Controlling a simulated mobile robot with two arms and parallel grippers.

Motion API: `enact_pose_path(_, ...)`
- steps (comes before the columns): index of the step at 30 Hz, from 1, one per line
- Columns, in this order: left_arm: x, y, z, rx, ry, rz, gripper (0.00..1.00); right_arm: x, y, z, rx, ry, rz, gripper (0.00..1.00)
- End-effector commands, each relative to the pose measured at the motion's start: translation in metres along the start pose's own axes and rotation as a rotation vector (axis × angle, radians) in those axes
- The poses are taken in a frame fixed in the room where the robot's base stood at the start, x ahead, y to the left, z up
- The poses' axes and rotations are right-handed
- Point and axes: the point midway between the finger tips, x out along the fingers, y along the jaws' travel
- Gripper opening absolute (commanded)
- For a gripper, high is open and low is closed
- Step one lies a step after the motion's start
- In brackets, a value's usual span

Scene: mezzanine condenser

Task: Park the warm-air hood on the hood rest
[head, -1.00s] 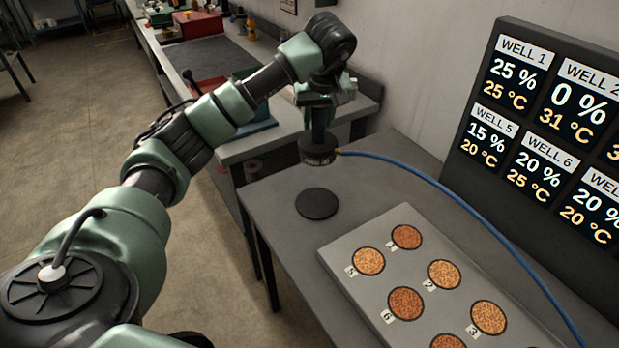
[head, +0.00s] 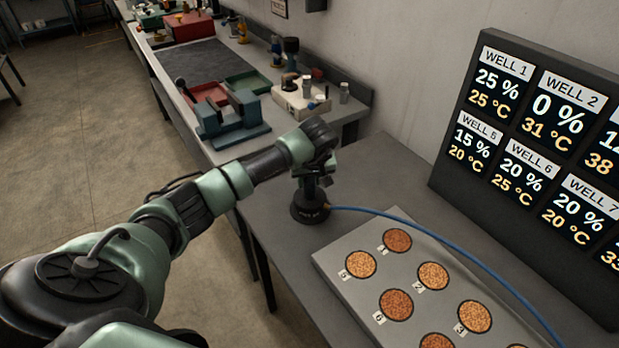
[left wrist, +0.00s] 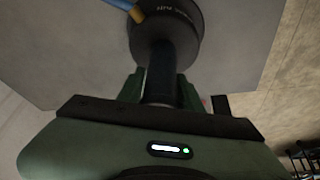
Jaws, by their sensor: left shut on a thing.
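The warm-air hood (head: 310,209) is a dark round head with an upright handle and a blue hose at its side. My left gripper (head: 313,184) is shut on the handle from above. In the left wrist view the hood (left wrist: 188,30) shows beyond the fingers, its dark handle between them. The hood stands upright low at the table's left part, where the flat dark disc of the hood rest lay in view. The hood now covers that disc, so I cannot tell whether they touch. My right gripper is not in view.
A grey plate (head: 352,289) with several numbered grain wells lies right of the hood. The blue hose (head: 440,238) arcs over it. A dark display board (head: 450,160) stands behind. A bench with a blue-grey vise (head: 232,125) and trays is farther back.

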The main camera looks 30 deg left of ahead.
Motion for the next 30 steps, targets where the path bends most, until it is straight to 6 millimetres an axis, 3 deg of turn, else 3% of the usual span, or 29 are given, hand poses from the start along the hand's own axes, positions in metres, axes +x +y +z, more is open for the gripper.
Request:
enact_pose_path(11, 0.004, 0.001, 0.000, -0.001, 0.003, 0.002, 0.00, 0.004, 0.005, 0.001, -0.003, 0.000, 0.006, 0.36)
enact_pose_path(12, 0.003, 0.000, 0.001, -0.001, 0.001, 0.001, 0.46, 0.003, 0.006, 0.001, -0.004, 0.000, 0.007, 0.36)
enact_pose_path(13, 0.003, 0.000, 0.001, -0.001, 0.001, 0.001, 0.55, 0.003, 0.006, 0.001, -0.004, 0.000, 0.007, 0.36)
enact_pose_path(14, 0.003, 0.000, 0.001, -0.001, 0.000, 0.001, 0.57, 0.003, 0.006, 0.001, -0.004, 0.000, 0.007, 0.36)
enact_pose_path(26, -0.003, 0.001, -0.001, 0.001, 0.002, 0.002, 0.57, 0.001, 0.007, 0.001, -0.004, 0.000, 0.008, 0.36)
enact_pose_path(30, -0.023, 0.001, -0.001, 0.002, 0.006, 0.004, 0.57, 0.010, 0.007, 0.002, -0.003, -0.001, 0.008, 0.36)
